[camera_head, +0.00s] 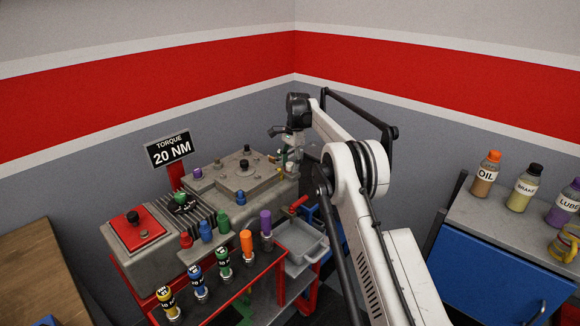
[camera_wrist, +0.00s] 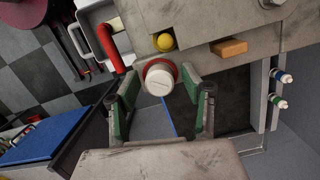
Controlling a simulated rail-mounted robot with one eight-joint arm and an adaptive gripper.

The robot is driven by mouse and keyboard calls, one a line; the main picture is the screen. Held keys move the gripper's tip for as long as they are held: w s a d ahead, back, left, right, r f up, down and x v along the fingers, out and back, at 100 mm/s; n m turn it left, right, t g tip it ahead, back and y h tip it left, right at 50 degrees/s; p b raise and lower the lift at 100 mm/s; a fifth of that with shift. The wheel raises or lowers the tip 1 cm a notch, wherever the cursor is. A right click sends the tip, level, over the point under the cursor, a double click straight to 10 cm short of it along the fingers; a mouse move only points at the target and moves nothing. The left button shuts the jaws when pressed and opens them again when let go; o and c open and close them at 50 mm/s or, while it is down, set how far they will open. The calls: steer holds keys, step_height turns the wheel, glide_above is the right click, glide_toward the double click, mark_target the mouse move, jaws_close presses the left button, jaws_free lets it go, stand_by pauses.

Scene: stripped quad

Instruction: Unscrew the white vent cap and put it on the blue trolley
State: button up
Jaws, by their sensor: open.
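The white vent cap (camera_wrist: 159,80) shows in the wrist view as a round white knob with a red ring behind it, at the edge of the grey machine block (camera_wrist: 205,20). My gripper (camera_wrist: 160,90) is open, its green-padded fingers on either side of the cap with a visible gap. In the head view my gripper (camera_head: 289,155) is small at the machine's back right corner, and I cannot make out the cap there. A blue-fronted, grey-topped unit (camera_head: 490,275), which looks like the blue trolley, stands at the right; its blue panel also shows in the wrist view (camera_wrist: 42,140).
Labelled bottles (camera_head: 523,188) and a yellow mug (camera_head: 562,245) stand on the blue unit's top. A red-handled lever (camera_head: 298,204) and grey tray (camera_head: 300,240) sit near the machine. Several coloured tools (camera_head: 223,262) stand in front. A yellow ball (camera_wrist: 163,41) is beside the cap.

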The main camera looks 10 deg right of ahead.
steer(key=m+b, duration=0.2)
steer(key=m, duration=0.3)
steer(key=shift+m+t, duration=0.3)
steer(key=shift+t, duration=0.1)
steer(key=shift+m+t+b, duration=0.4)
steer(key=shift+m+b, duration=0.2)
steer(key=shift+m, duration=1.9)
jaws_close()
steer(key=shift+n, duration=1.1)
steer(key=shift+n+g, duration=0.3)
steer(key=shift+n, duration=0.7)
